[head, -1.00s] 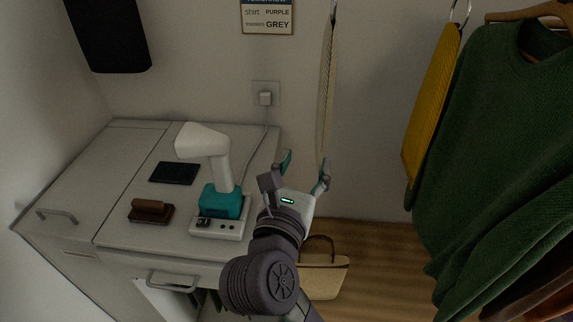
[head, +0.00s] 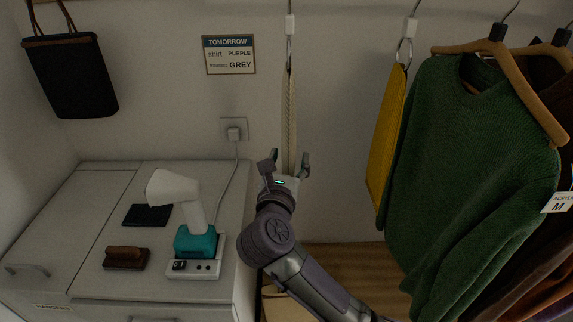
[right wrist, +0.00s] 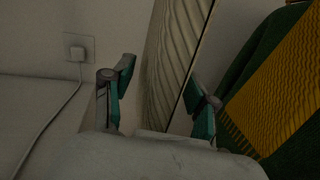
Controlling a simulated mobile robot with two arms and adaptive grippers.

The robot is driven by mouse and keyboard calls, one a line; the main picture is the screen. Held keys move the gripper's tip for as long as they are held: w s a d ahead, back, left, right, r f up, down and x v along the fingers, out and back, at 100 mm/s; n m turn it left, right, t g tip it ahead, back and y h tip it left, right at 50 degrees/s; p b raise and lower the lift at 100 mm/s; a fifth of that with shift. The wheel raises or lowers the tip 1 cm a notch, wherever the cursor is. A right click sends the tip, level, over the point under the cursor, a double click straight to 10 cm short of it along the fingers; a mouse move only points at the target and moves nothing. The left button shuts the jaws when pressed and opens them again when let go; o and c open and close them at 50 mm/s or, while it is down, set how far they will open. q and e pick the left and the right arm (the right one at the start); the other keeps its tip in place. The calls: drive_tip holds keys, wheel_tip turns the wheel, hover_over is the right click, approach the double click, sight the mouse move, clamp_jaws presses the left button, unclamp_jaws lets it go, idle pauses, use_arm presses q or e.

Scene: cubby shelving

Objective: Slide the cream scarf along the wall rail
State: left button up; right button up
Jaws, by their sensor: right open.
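The cream scarf (head: 289,110) hangs as a narrow strip from a metal ring on a white clip at the wall rail (head: 340,6). My right gripper (head: 286,165) is open at the scarf's lower part, with one finger on each side of it in the head view. In the right wrist view the ribbed cream scarf (right wrist: 178,62) shows beyond and between the two open fingers (right wrist: 158,95). I cannot tell whether a finger touches it. The scarf's lower end is hidden by the gripper. My left gripper is not in view.
A yellow scarf (head: 387,135) and a green sweater (head: 455,160) on a hanger are to the right. A black bag (head: 68,78) hangs at left. A cabinet (head: 80,215) below carries a white-and-teal device (head: 190,215), a brush (head: 126,257) and a dark pad (head: 147,214).

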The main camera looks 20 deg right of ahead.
drive_tip(key=c, duration=0.4)
clamp_jaws()
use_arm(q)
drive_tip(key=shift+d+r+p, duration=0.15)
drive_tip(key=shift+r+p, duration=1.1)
use_arm(e)
drive_tip(key=s+d, duration=0.3)
drive_tip(key=d, duration=0.8)
drive_tip(key=shift+s+d, duration=0.25)
drive_tip(key=shift+d, duration=0.15)
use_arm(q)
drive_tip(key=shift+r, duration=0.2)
use_arm(e)
drive_tip(key=shift+s+d, duration=0.1)
drive_tip(key=shift+d, duration=0.35)
drive_tip(key=shift+o, duration=1.7)
unclamp_jaws()
